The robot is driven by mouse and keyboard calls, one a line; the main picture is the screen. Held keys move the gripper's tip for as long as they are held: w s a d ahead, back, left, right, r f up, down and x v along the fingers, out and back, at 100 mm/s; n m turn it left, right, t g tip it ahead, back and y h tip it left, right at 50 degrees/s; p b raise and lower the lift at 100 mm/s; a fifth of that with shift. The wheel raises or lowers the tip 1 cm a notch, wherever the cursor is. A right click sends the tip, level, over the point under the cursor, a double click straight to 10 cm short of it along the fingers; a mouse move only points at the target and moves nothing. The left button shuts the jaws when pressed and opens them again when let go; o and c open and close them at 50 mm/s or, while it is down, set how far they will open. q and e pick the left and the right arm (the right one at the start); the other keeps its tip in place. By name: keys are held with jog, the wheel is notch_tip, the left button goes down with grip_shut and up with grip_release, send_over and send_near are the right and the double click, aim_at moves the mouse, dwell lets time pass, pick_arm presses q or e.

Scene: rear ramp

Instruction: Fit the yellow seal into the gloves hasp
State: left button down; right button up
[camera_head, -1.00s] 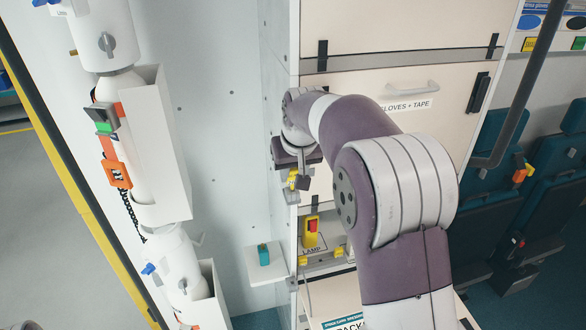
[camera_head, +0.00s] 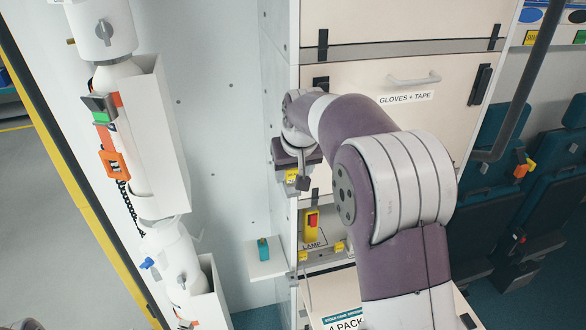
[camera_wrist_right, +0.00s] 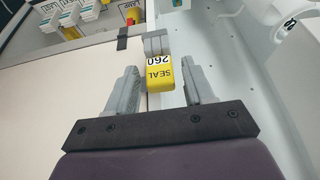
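The yellow seal (camera_wrist_right: 160,75), printed "SEAL 260", shows between the fingers of my right gripper (camera_wrist_right: 160,88) in the right wrist view. A gap shows on each side of it, so the fingers look open around it, not pressed on it. A grey block (camera_wrist_right: 157,43) at the cabinet edge adjoins the seal's far end; whether the seal is seated in it I cannot tell. In the head view my right gripper (camera_head: 291,172) points down at the cabinet's left edge, with the yellow seal partly hidden below it. The "GLOVES + TAPE" drawer (camera_head: 372,100) is behind my arm. My left gripper is out of view.
A yellow and red lamp (camera_head: 311,220) sits in a niche below. A small shelf (camera_head: 266,264) with a teal object juts out left of it. White cylinders (camera_head: 125,90) line the left wall. Folded dark seats (camera_head: 545,180) stand at the right.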

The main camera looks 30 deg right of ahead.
jog(key=shift+w, duration=0.15)
jog(key=p+v, duration=0.4)
jog(key=v, duration=0.8)
jog(key=shift+r+p, duration=0.25)
jog(key=shift+p, duration=0.15)
